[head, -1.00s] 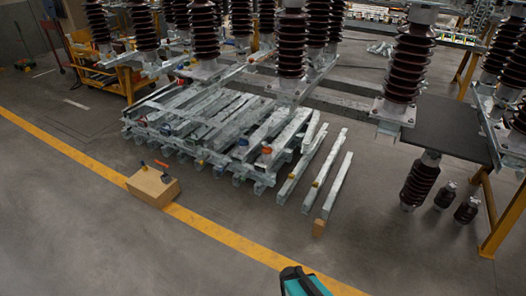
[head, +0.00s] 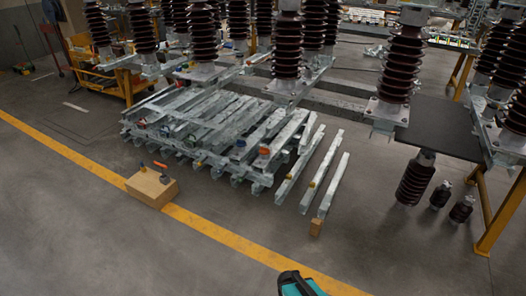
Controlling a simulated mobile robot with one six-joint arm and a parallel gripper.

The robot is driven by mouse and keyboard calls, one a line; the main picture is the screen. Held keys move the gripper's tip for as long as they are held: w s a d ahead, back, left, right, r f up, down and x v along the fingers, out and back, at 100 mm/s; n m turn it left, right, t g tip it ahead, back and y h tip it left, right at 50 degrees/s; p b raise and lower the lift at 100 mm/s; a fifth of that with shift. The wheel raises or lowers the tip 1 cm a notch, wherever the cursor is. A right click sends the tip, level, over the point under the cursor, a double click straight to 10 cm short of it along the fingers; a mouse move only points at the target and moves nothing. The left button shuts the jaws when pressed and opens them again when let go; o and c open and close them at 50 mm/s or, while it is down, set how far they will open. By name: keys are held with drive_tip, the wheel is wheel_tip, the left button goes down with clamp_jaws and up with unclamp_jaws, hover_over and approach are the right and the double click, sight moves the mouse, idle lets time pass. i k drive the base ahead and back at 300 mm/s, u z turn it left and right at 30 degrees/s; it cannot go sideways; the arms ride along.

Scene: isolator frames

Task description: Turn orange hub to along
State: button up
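A tan box-shaped block (head: 150,193) lies on the floor by the yellow line at the left. On its top stands a small dark fitting with an orange part (head: 160,165) tilted across it, and a grey-dark piece (head: 141,169) beside it. Another small orange piece (head: 264,150) sits at the right front end of the stacked metal beams. I cannot tell which orange piece is the hub, and its turn angle is too small to read. Nothing touches either orange piece.
Stacked grey beams (head: 205,135) fill the middle, with loose bars (head: 333,185) to their right. Tall brown insulators (head: 402,65) stand behind and right. A yellow-legged stand (head: 486,215) is at the right. The floor (head: 230,215) in front is clear. A teal-and-black part shows at the bottom.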

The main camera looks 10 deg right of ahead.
sight(263, 150)
drive_tip(key=k, duration=0.55)
drive_tip(key=u, duration=0.55)
drive_tip(key=i, duration=2.05)
drive_tip(key=z, duration=0.6)
drive_tip(key=i, duration=1)
drive_tip(key=z, duration=0.6)
